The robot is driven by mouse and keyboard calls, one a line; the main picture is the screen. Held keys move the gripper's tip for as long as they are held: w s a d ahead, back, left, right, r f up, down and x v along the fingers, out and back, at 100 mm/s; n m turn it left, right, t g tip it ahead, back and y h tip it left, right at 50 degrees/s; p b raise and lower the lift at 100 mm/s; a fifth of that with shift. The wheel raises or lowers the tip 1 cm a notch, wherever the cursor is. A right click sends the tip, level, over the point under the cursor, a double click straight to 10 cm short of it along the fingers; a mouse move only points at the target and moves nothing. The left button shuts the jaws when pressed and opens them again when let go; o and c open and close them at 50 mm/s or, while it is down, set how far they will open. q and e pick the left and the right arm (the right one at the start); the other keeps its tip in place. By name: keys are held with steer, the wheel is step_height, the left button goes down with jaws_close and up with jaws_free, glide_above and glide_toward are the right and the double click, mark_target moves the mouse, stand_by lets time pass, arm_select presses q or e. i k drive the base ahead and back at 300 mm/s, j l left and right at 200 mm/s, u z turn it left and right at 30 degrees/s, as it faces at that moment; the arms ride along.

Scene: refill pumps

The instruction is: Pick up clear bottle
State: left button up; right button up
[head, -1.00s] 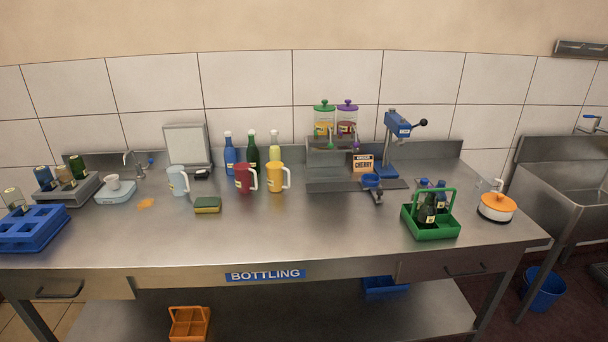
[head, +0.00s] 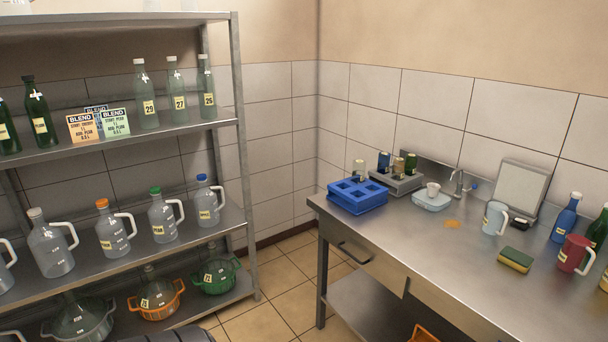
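A small clear bottle (head: 359,168) with a pale top stands at the left end of the metal table, behind the blue divided crate (head: 358,197). Its lower part is hidden. Dark blue, brown and green bottles stand to its right on a grey metal rack (head: 402,187). Pale, see-through greenish bottles labelled 29 (head: 147,98), 27 (head: 176,95) and 25 (head: 206,90) stand on the upper shelf at the left. Neither of my grippers shows in the head view.
Clear handled jugs (head: 163,218) fill the middle shelf, with basketed flasks below. Blend cards (head: 115,123) stand on the upper shelf. Tiled floor (head: 284,288) lies between shelf and table.

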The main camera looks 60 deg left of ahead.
mark_target(358, 170)
steer(key=u, duration=1.4)
steer(key=i+l, duration=0.15)
steer(key=i+z, duration=0.05)
